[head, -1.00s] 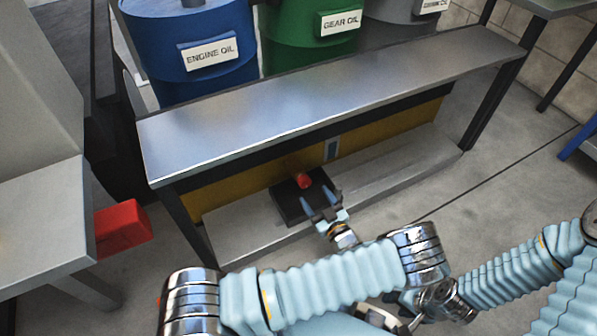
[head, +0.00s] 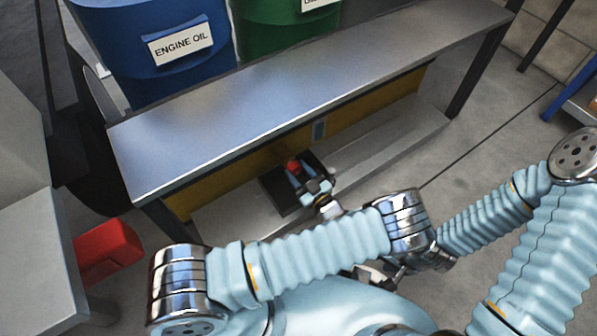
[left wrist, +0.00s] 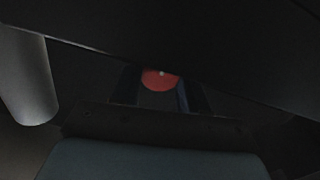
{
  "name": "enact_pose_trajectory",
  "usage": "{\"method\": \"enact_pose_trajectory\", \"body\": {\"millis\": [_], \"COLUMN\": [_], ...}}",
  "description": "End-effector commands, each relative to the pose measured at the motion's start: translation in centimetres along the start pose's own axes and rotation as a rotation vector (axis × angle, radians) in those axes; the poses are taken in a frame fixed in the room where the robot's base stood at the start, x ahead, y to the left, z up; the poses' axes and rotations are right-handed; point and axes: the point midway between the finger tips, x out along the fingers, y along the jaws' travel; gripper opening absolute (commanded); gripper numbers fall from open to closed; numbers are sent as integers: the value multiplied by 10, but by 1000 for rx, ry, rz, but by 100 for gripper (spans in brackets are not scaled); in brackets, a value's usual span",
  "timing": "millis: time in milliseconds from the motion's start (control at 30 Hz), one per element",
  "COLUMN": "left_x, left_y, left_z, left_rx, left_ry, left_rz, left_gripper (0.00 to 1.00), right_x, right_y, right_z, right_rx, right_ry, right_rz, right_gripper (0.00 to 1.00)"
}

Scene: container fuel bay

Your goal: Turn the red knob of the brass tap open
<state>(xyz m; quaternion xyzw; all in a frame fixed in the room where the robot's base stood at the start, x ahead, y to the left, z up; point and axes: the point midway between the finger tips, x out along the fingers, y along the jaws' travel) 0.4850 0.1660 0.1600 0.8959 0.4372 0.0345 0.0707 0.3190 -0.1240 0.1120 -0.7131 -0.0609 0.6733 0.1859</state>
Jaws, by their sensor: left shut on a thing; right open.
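The red knob (head: 293,166) shows above a dark tray (head: 277,196) on the low grey shelf under the bench. My left gripper (head: 307,177) reaches in from the front and is shut on the knob. In the left wrist view the red knob (left wrist: 160,80) sits between the two dark fingers (left wrist: 158,88), its upper edge cut off by a dark edge. The brass body of the tap cannot be made out. My right gripper (head: 376,273) shows only in part behind my left forearm, away from the shelf; it is open.
The steel bench top (head: 300,95) overhangs the shelf, with a blue engine oil drum (head: 160,75) and a green drum (head: 285,40) behind. A red box-like object (head: 107,252) juts out at the left. The shelf (head: 390,140) right of the tray is clear.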

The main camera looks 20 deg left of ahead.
Motion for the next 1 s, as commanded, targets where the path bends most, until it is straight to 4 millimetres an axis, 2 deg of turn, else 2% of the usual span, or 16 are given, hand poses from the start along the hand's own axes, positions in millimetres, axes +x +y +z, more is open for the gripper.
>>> {"method": "enact_pose_trajectory", "body": {"millis": [33,133,167,267,500,800,833,967,1000], "left_x": [0,0,0,0,0,-1,-1,0,0], "left_y": [0,0,0,0,-1,-1,-1,-1,-1], "left_z": [0,0,0,0,0,0,0,0,0], "left_rx": [0,0,0,-34,-232,-249,-249,-249,-248], "left_ry": [0,0,0,0,0,0,0,0,0], "left_rz": [0,0,0,-2,-2,0,0,0,0], "left_gripper": [30,14,14,14,14,14,49,69,70], "right_x": [0,0,0,0,0,0,0,0,0], "right_y": [0,0,0,0,0,0,0,0,0], "right_z": [0,0,0,0,0,0,0,0,0], "right_rx": [0,0,0,0,0,0,0,0,0], "right_ry": [0,0,0,0,0,0,0,0,0], "right_rz": [0,0,0,0,0,0,0,0,0], "right_gripper": [51,51,51,51,51,51,51,51,51]}}
